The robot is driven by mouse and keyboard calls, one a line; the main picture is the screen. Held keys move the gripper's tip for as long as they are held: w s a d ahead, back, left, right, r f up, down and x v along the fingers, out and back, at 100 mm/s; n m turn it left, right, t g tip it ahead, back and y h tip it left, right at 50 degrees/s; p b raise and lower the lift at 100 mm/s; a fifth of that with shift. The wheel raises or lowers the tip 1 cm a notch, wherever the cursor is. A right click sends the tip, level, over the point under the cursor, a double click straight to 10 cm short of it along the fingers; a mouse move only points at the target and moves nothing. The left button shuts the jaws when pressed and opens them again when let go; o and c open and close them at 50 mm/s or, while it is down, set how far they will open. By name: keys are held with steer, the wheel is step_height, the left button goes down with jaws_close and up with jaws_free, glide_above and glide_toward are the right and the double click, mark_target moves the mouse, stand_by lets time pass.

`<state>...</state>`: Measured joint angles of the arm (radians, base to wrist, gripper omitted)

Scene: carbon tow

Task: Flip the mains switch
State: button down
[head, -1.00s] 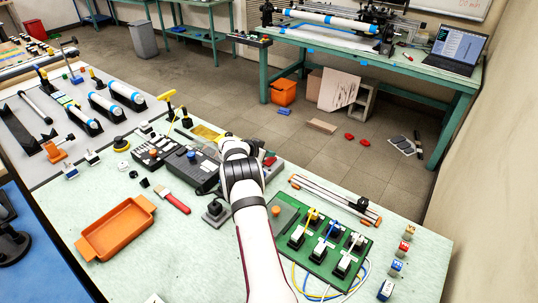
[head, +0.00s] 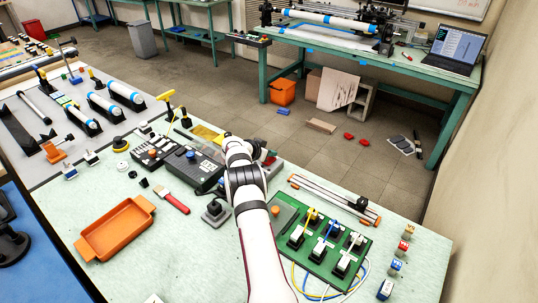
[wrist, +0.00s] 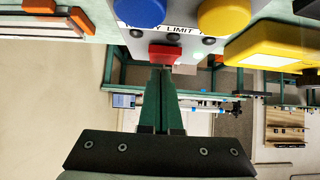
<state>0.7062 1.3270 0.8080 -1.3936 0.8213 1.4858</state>
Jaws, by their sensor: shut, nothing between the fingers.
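A red block-shaped switch (wrist: 165,54) shows on the edge of a grey panel (wrist: 172,18) in the wrist view, below a partly readable label with "LIMIT". I take it for the mains switch. My gripper (wrist: 161,72) is shut and empty, its green fingers together. Their tips are at the lower edge of the red switch in the picture; I cannot tell whether they touch. In the head view my arm hides the fingertips and most of the panel. A small red part (head: 270,160) shows just right of my wrist.
A blue knob (wrist: 140,11) and a yellow knob (wrist: 224,15) sit on the panel, with a yellow block (wrist: 275,46) at right. On the bench are a dark control box (head: 196,167), a slide rail (head: 335,199), a green switch board (head: 321,245) and an orange tray (head: 116,229).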

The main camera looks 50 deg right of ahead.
steer(key=shift+d, duration=0.2)
steer(key=shift+r, duration=0.1)
steer(key=shift+r, duration=0.3)
steer(key=r, duration=0.3)
steer(key=shift+d+r, duration=0.15)
steer(key=shift+d, duration=0.1)
steer(key=d+r+v, duration=0.1)
steer(key=r+v, duration=0.1)
steer(key=v, duration=0.7)
steer(key=shift+r, duration=0.2)
